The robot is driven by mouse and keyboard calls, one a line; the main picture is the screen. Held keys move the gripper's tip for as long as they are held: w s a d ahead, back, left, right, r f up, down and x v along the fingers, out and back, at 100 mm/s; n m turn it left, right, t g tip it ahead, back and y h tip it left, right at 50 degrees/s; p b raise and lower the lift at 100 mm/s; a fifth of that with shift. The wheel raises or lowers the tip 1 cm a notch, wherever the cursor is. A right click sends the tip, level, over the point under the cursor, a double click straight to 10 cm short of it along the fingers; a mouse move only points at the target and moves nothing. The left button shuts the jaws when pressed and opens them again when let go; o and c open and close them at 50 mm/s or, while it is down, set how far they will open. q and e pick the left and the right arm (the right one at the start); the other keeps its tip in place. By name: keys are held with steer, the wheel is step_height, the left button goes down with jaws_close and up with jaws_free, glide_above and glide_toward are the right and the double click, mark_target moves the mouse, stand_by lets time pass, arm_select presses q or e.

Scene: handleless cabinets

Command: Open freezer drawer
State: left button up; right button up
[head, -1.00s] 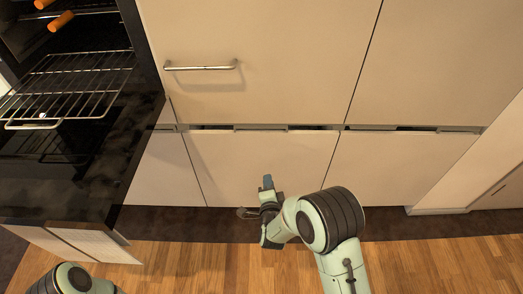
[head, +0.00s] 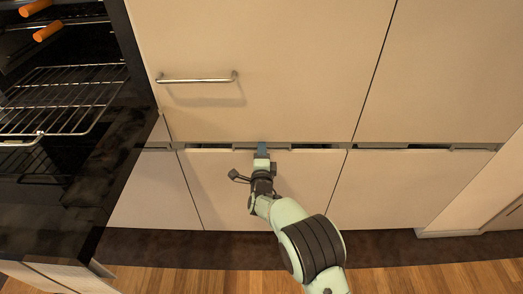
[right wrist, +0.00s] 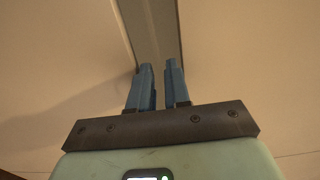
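The beige lower drawer front (head: 265,190) in the middle has no handle and looks shut. A dark recessed gap with a grey strip (head: 310,147) runs along its top edge. My right gripper (head: 262,148) is at this top edge, pointing up into the gap. In the right wrist view its two blue fingers (right wrist: 160,85) stand a little apart with nothing seen between them, in front of the grey strip (right wrist: 152,35). Whether they touch the drawer edge cannot be told. My left gripper is out of view.
An upper door (head: 260,60) with a metal bar handle (head: 197,80) is above. An open black oven (head: 60,150) with a wire rack (head: 55,100) stands at the left. Another lower front (head: 400,185) is at the right. Wooden floor (head: 430,275) lies below.

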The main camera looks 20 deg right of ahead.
steer(key=shift+w+d, duration=0.15)
steer(key=shift+w, duration=0.35)
jaws_close()
stand_by(1.2)
